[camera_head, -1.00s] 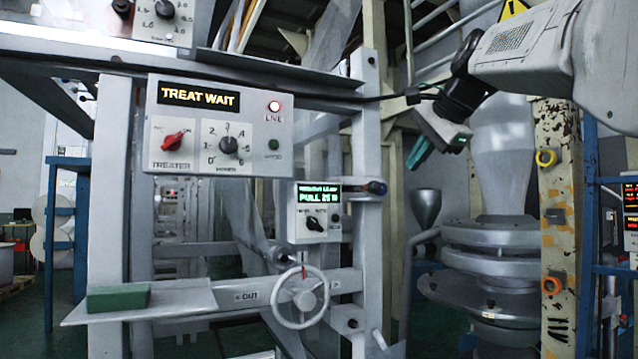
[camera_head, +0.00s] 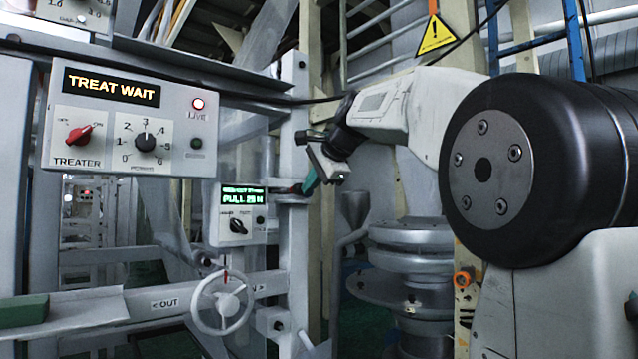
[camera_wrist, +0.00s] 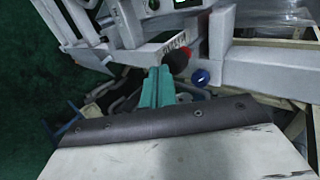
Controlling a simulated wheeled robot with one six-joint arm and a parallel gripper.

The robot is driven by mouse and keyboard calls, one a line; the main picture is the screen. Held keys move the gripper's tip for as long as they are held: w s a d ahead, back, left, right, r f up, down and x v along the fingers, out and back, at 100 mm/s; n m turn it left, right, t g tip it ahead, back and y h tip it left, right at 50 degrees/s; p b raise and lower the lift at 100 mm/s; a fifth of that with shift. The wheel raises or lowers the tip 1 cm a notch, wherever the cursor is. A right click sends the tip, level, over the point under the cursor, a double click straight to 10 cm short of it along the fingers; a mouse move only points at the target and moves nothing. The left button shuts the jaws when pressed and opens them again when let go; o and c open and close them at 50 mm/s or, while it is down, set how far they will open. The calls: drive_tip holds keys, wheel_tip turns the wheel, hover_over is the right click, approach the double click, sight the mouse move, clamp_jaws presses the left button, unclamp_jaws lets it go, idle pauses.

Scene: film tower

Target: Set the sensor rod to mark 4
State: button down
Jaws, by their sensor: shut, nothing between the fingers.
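My gripper (camera_head: 311,182) has teal fingers, shut and empty. It is beside the upright post (camera_head: 294,130), right of the small panel. A short dark bar with a red part (camera_head: 290,190) sticks out at the post, close to the fingertips; I cannot tell whether they touch. In the wrist view the shut fingers (camera_wrist: 160,75) point toward a red-and-dark round part (camera_wrist: 178,57), with a blue knob (camera_wrist: 200,77) to their right. I cannot tell for sure which part is the sensor rod, and no numbered rod marks are readable.
The treater panel (camera_head: 120,120) reads TREAT WAIT and has a red switch and a numbered dial. The small panel (camera_head: 240,215) reads PULL. A handwheel (camera_head: 222,303) sits on the OUT/IN beam (camera_head: 172,301) below. A green block (camera_head: 22,311) lies on the left shelf.

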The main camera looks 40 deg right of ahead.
drive_tip(key=shift+w, duration=0.2)
drive_tip(key=w, duration=0.2)
drive_tip(key=shift+w, duration=0.4)
drive_tip(key=s+f+v, duration=0.1)
drive_tip(key=f+v, duration=0.1)
drive_tip(key=v, duration=1)
drive_tip(key=shift+s, duration=0.75)
drive_tip(key=shift+a+r, duration=0.1)
